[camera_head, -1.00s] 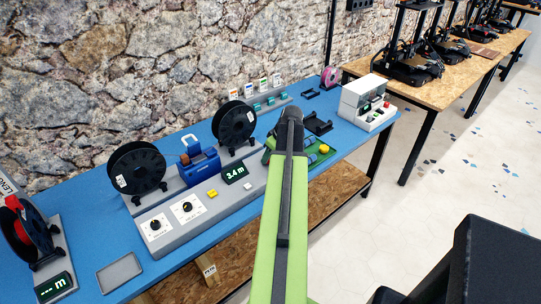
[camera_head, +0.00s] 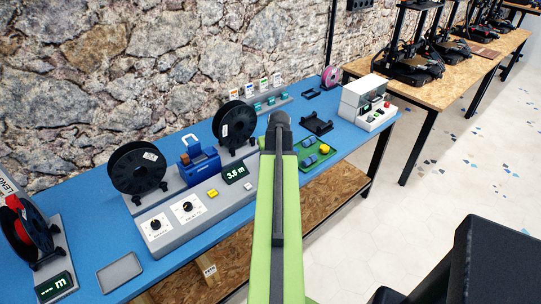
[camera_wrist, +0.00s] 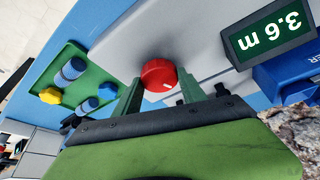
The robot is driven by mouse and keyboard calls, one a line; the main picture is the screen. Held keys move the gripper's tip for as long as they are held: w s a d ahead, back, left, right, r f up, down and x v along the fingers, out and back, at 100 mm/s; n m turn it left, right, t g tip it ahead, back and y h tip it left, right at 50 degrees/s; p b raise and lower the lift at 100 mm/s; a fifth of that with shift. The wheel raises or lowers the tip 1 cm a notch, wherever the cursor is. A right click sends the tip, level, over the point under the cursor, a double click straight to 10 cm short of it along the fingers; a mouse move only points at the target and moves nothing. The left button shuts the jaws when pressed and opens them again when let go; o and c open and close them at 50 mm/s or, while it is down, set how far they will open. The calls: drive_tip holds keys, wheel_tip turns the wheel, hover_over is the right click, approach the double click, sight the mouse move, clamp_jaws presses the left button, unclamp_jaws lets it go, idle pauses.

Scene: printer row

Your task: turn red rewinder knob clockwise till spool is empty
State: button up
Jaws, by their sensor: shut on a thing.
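The red knob (camera_wrist: 158,73) with a white mark shows in the wrist view on the grey rewinder base. My gripper (camera_wrist: 160,82) has its green fingers on either side of the knob and is shut on it. In the head view my arm hides the knob and the fingers. The rewinder carries a left black spool (camera_head: 138,168) and a right black spool (camera_head: 235,125), with a blue unit (camera_head: 200,163) between them. Its display (camera_head: 235,173) reads 3.6 m, also in the wrist view (camera_wrist: 268,33). I cannot tell how much filament either spool holds.
A green tray (camera_head: 322,160) with blue rolls and a yellow piece lies right of my arm. A black-and-red spool stand (camera_head: 30,232) and an empty grey tray (camera_head: 119,273) are at the left. A white box device (camera_head: 366,104) stands at the right.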

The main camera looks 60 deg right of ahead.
drive_tip(key=m+g, duration=0.1)
drive_tip(key=m, duration=0.2)
drive_tip(key=m+g+h, duration=0.1)
drive_tip(key=m, duration=0.2)
drive_tip(key=shift+w+a, duration=0.15)
drive_tip(key=shift+w, duration=0.05)
drive_tip(key=m+g, duration=0.1)
drive_tip(key=m, duration=0.1)
drive_tip(key=m+g, duration=0.1)
drive_tip(key=m, duration=0.1)
drive_tip(key=shift+w+m+h, duration=0.1)
drive_tip(key=shift+m+h, duration=0.2)
drive_tip(key=shift+m, duration=0.1)
drive_tip(key=shift+m+g, duration=0.4)
drive_tip(key=shift+m, duration=1)
drive_tip(key=o, duration=1.4)
drive_tip(key=shift+c, duration=0.2)
